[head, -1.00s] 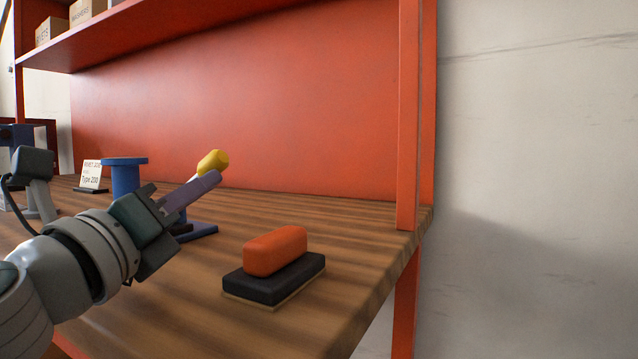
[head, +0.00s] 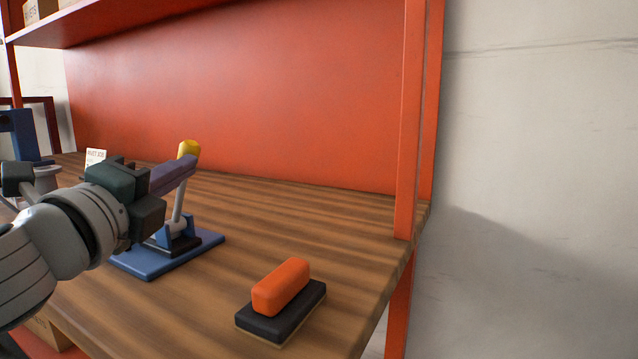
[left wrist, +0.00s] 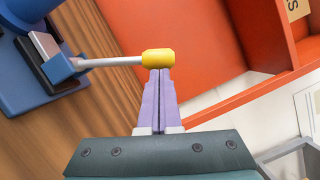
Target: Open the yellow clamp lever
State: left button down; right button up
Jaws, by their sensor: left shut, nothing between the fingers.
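The yellow clamp lever knob (head: 188,148) tops a pale rod (head: 178,203) that rises nearly upright, with a slight lean, from a blue clamp base (head: 150,266) on the bench. My left gripper (head: 191,164) is shut and empty, with its purple fingertips close against the knob's near side. In the left wrist view the yellow knob (left wrist: 158,58) sits just beyond the shut fingertips (left wrist: 158,72), touching or almost touching them. My left wrist hides part of the clamp base in the head view. My right gripper is not in view.
An orange and black block (head: 281,287) lies near the bench's right front edge. A red shelf post (head: 411,120) stands at the right and a red panel (head: 260,95) at the back. A small sign (head: 96,156) is behind my wrist. The bench middle is clear.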

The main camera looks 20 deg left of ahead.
pick_arm(q)
jog(key=a+r+n+g+p, duration=0.2)
jog(key=a+n+p, duration=0.3)
jog(key=p, duration=0.2)
jog(key=shift+w+a+r+n, duration=0.2)
jog(key=shift+w+a+n, duration=0.05)
jog(key=shift+a+n, duration=0.1)
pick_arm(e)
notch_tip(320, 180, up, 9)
pick_arm(q)
jog(key=shift+a+p, duration=0.1)
jog(key=shift+p, duration=0.2)
